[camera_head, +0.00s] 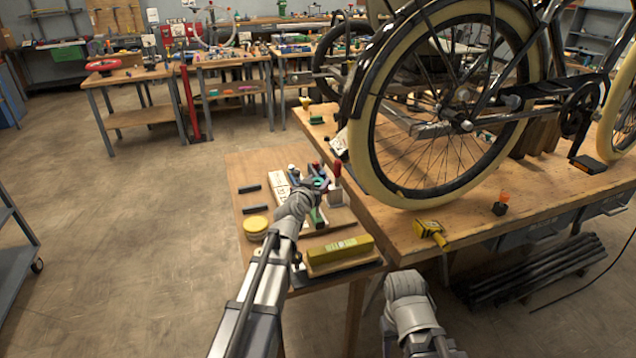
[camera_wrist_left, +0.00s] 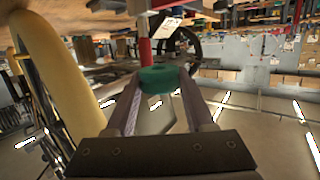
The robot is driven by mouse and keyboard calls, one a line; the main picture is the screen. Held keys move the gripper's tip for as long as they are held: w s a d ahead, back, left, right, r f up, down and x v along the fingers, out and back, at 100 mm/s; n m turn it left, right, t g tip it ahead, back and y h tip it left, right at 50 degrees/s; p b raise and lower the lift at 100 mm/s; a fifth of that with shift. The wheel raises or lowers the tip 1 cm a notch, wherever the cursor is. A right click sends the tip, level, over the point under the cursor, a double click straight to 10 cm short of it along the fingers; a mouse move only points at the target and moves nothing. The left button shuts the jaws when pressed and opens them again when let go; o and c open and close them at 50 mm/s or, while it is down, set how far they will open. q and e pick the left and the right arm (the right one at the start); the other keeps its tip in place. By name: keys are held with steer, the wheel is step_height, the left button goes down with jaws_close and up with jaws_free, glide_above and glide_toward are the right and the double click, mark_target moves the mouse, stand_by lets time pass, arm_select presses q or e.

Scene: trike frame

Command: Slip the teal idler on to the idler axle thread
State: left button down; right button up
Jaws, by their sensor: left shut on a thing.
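My left gripper (camera_head: 318,186) is over the small side bench in the head view, shut on the teal idler. The idler (camera_wrist_left: 158,79) is a short teal ring held between the two fingertips in the left wrist view. Only a small bit of it shows in the head view. A red upright part (camera_wrist_left: 145,49) stands just behind it in the wrist view; I cannot tell whether they touch. I cannot make out the idler axle thread in either view. My right arm shows at the bottom of the head view, but its fingers do not.
The side bench (camera_head: 238,168) carries a red-handled clamp (camera_head: 337,172), a yellow round tin (camera_head: 256,224), a yellow box (camera_head: 340,249) and dark bars. The bicycle wheel (camera_head: 365,135) stands close on the right, on the main bench (camera_head: 470,226). Open floor lies left.

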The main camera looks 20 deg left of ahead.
mark_target(317, 209)
stand_by(0.4)
arm_select(q)
step_height(317, 209, down, 6)
steer(key=b, duration=0.6)
steer(key=shift+r, duration=0.1)
steer(key=shift+f+b, duration=2.05)
stand_by(1.1)
